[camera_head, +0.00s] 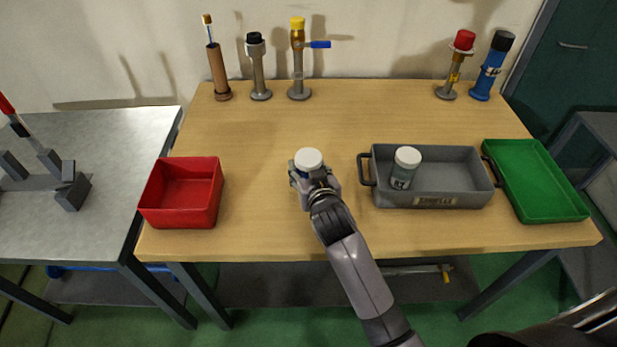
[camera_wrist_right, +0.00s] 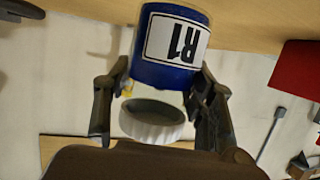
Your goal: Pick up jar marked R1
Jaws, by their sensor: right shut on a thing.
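The jar marked R1 is blue with a white label reading R1 (camera_wrist_right: 177,38) and a white lid. In the head view its white lid (camera_head: 309,159) shows near the middle of the table. My right gripper (camera_head: 314,183) is shut on this jar. In the right wrist view the jar looks upside down, with the white lid (camera_wrist_right: 153,121) below the blue body and a gripper finger on each side. I cannot tell whether the jar touches the table. My left gripper is not in view.
A grey handled tray (camera_head: 450,180) to the right holds another white-lidded jar (camera_head: 404,167). A green tray (camera_head: 540,180) lies beyond it, and a red bin (camera_head: 182,193) stands left. Several tools on stands, one with a yellow top (camera_head: 298,60), line the back. The table between is clear.

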